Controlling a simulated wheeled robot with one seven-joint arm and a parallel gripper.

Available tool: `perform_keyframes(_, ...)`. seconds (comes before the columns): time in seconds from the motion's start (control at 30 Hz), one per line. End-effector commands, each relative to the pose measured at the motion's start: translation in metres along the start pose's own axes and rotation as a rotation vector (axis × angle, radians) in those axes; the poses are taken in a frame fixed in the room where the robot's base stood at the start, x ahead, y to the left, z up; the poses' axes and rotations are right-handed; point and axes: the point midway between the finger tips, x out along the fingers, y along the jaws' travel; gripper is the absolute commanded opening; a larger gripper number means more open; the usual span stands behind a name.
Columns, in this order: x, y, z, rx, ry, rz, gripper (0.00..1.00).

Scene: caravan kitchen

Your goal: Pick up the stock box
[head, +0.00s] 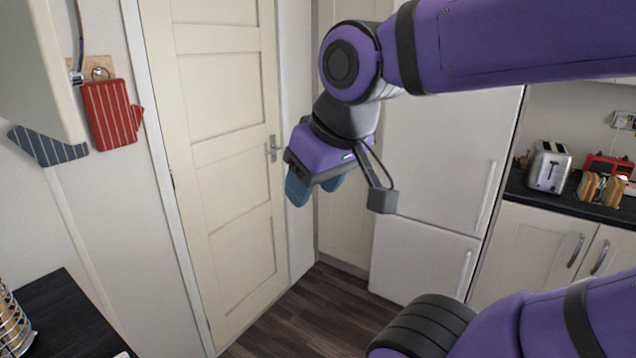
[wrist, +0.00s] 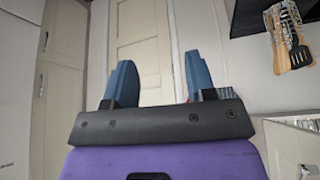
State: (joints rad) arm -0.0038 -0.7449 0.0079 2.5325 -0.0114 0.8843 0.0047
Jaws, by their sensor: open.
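My gripper (head: 315,187) hangs in the air in front of the cream door in the head view, with its blue fingers pointing down. In the wrist view my gripper (wrist: 160,82) shows its two blue fingers spread apart with nothing between them. No stock box can be made out in either view.
A cream door (head: 230,160) and a white fridge (head: 430,170) stand behind my arm. A toaster (head: 549,166) and a toast rack (head: 602,188) sit on the dark right counter. A dark worktop (head: 65,320) is at lower left. Utensils (wrist: 290,40) hang on the wall.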

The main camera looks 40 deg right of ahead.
Motion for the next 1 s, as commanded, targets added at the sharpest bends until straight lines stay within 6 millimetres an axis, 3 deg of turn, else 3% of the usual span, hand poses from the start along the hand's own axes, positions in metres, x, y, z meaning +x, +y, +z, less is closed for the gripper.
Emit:
perform_keyframes(0.77, -0.004, 0.000, 0.005, 0.014, -0.008, -0.010, 0.55)
perform_keyframes(0.87, 0.001, 0.002, -0.003, 0.002, -0.003, 0.006, 0.55)
perform_keyframes(1.0, 0.020, 0.006, -0.031, -0.051, 0.024, 0.060, 0.55)
